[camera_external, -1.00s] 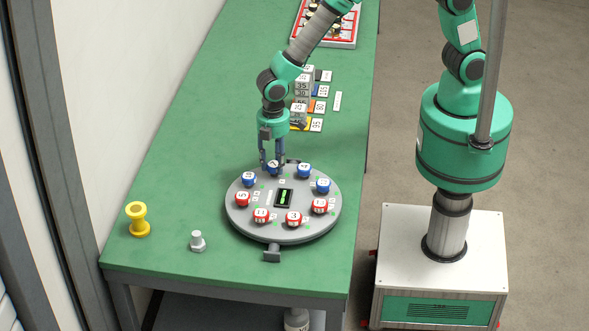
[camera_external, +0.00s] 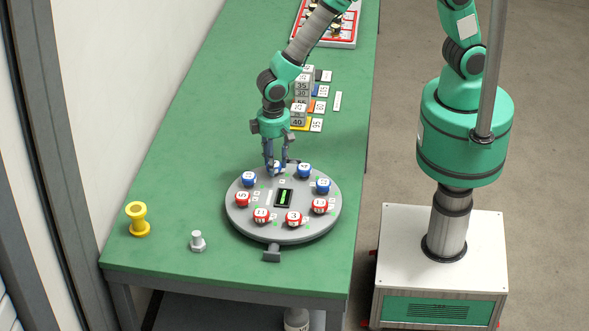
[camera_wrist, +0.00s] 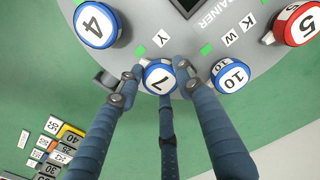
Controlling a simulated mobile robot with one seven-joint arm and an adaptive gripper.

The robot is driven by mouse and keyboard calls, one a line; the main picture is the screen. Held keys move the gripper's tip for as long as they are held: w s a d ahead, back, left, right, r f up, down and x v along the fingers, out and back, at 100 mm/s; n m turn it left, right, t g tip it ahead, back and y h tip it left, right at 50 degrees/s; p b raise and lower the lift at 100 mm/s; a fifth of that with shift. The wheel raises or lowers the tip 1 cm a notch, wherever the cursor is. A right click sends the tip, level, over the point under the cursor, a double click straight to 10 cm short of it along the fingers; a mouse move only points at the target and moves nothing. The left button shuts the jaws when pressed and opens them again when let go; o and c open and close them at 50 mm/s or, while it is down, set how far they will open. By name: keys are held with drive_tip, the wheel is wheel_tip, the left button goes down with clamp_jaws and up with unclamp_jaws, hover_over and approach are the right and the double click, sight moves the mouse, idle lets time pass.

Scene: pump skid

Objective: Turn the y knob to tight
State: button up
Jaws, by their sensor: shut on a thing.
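The y knob is the blue-and-white knob marked 7 (camera_wrist: 160,76) at the far edge of the round grey panel (camera_external: 250,215). A small tag with the letter Y (camera_wrist: 162,38) lies beside it on the panel. In the external view the knob (camera_external: 276,168) is partly hidden by my fingers. My gripper (camera_external: 277,166) points down with its fingers around this knob. In the wrist view my gripper (camera_wrist: 165,92) has its blue-grey fingers shut on the knob from several sides. I cannot tell the knob's turn position.
Blue knob 4 (camera_wrist: 95,24) and blue knob 10 (camera_wrist: 229,74) stand close on both sides. Several red knobs, such as one at the front right (camera_external: 293,218), ring the panel. A yellow spool (camera_external: 138,220) and a grey bolt (camera_external: 198,241) stand at left on green table.

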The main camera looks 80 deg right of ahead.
drive_tip(key=shift+s+f+m, duration=0.1)
drive_tip(key=shift+s+m, duration=0.1)
drive_tip(key=shift+m, duration=0.4)
drive_tip(key=o, duration=1.1)
drive_tip(key=shift+o, duration=0.2)
drive_tip(key=shift+w+r, duration=0.1)
drive_tip(key=shift+r, duration=0.1)
drive_tip(key=shift+r, duration=0.2)
wheel_tip(320, 180, up, 11)
drive_tip(key=shift+r, duration=0.15)
